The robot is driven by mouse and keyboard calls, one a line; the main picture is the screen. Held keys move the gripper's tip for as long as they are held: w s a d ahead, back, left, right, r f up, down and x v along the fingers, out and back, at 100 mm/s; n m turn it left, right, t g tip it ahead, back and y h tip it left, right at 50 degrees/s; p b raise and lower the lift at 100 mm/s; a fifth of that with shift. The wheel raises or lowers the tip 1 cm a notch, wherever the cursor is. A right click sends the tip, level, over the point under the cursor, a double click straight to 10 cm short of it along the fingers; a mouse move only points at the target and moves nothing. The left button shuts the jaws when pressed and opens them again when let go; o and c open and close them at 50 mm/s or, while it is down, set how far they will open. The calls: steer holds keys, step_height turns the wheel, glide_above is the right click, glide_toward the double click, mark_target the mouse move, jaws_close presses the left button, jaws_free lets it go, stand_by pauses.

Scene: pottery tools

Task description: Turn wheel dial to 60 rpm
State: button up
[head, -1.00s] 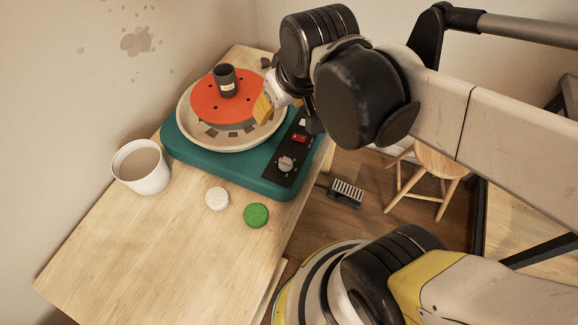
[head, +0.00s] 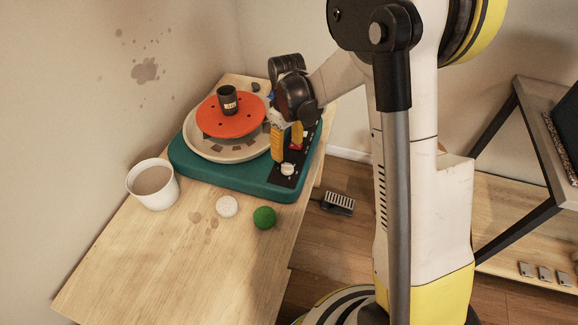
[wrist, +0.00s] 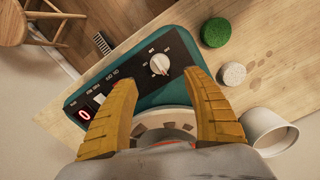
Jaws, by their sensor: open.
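The dial is a pale round knob (head: 288,169) on the black control panel at the front right of the teal pottery wheel (head: 232,180). In the wrist view the dial (wrist: 159,63) has small markings around it, too small to read. My gripper (head: 287,152) hangs over the panel, its yellow fingers pointing down. In the wrist view the fingers of my gripper (wrist: 160,76) are spread, with the dial just beyond and between their tips, apparently untouched. A red display (wrist: 85,115) on the panel seems to read 0. The red switch (head: 296,145) is partly behind a finger.
The orange wheel disc (head: 225,122) carries a dark cup (head: 228,101) inside the beige splash pan. A white mug (head: 152,185), a white round piece (head: 227,206) and a green one (head: 264,217) stand on the wooden table. A pedal (head: 338,203) lies on the floor.

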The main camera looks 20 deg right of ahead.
mark_target(287, 165)
step_height(287, 165, down, 9)
steer(key=b, duration=0.3)
steer(key=shift+f, duration=0.2)
steer(key=c, duration=1.3)
